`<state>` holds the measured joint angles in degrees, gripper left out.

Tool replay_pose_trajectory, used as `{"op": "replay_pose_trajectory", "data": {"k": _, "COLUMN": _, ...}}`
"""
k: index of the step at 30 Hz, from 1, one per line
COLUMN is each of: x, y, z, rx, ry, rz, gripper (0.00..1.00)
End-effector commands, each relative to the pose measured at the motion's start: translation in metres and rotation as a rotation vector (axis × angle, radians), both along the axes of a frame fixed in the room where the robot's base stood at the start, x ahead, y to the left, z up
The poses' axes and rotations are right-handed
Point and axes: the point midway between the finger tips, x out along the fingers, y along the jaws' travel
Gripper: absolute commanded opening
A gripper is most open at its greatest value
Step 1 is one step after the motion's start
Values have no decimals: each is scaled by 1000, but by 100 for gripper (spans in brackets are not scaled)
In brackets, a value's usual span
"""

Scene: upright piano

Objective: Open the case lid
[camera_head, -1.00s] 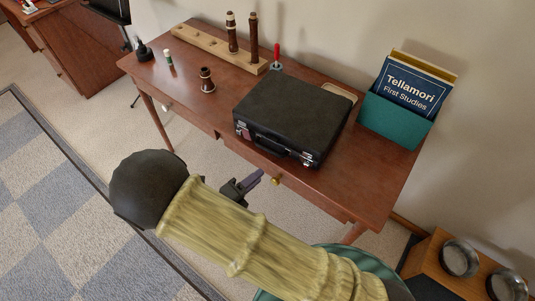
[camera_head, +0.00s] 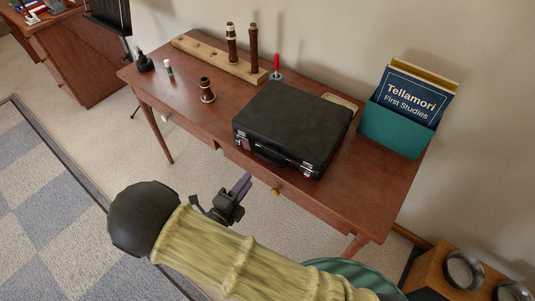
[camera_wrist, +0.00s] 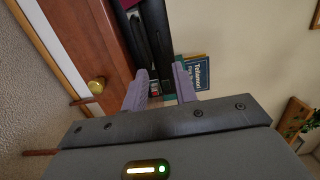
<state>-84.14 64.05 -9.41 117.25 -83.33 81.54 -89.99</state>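The black case (camera_head: 295,115) lies flat with its lid shut on the brown table (camera_head: 375,185). Its handle (camera_head: 272,157) and metal latches face the table's front edge. In the wrist view the dark case (camera_wrist: 155,40) shows at the top, beyond my fingertips and partly cut off by the frame. My gripper (camera_head: 242,184) is in front of the table, short of the case and apart from it. In the wrist view its two purple-grey fingers (camera_wrist: 160,80) stand apart with nothing between them.
A wooden stand (camera_head: 215,60) with upright instrument joints (camera_head: 253,48) stands behind the case. A loose joint (camera_head: 207,90) stands to its left. A teal book holder (camera_head: 393,128) stands to its right. A drawer knob (camera_head: 275,191) sticks out below the case; it also shows in the wrist view (camera_wrist: 96,86).

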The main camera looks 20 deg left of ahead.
Motion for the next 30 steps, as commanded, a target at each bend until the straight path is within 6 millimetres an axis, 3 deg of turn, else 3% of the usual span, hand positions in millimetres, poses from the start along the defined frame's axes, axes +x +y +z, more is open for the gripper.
{"op": "replay_pose_trajectory", "data": {"k": 18, "x": 103, "y": -32, "z": 0, "rx": 1, "ry": 1, "rz": -4, "gripper": 28}}
{"op": "replay_pose_trajectory", "data": {"k": 24, "x": 118, "y": -36, "z": 0, "rx": 0, "ry": 0, "rz": -2, "gripper": 28}}
{"op": "replay_pose_trajectory", "data": {"k": 30, "x": 118, "y": -36, "z": 0, "rx": 0, "ry": 0, "rz": 0, "gripper": 28}}
